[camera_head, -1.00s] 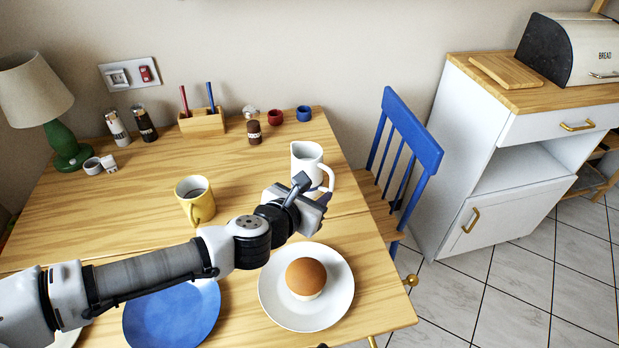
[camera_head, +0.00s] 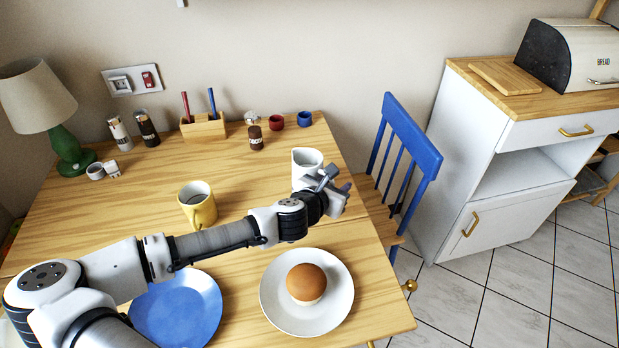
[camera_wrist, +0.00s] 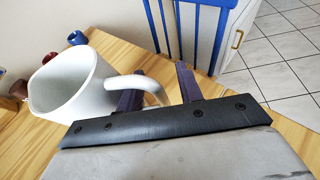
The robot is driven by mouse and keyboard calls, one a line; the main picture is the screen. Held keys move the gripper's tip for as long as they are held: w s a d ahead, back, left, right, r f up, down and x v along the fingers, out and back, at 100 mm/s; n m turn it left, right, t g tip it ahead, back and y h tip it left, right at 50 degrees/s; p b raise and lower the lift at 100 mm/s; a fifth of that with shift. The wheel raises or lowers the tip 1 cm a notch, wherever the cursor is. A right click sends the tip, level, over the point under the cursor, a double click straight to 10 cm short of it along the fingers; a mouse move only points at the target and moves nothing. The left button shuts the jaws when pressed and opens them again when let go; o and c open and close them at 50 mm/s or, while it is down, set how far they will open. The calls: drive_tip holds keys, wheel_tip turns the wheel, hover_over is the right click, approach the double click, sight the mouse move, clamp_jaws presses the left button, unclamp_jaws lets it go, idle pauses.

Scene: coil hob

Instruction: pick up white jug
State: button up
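The white jug (camera_head: 305,161) stands upright near the right edge of the wooden table, its lower part hidden behind my gripper (camera_head: 341,188). In the wrist view the jug (camera_wrist: 62,86) is at the left, with its handle (camera_wrist: 135,82) pointing right. My gripper (camera_wrist: 158,78) is open, its two dark fingers apart. The outer curve of the handle appears in the space between the fingers. The left finger is partly hidden by the handle. I cannot tell whether either finger touches it.
A yellow mug (camera_head: 199,209) stands left of the jug. A white plate (camera_head: 335,318) with a bun (camera_head: 306,282) and a blue plate (camera_head: 178,310) lie in front. A blue chair (camera_head: 408,140) stands close on the right. Small pots and a brown jar (camera_head: 255,139) are behind.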

clamp_jaws()
idle(1.4)
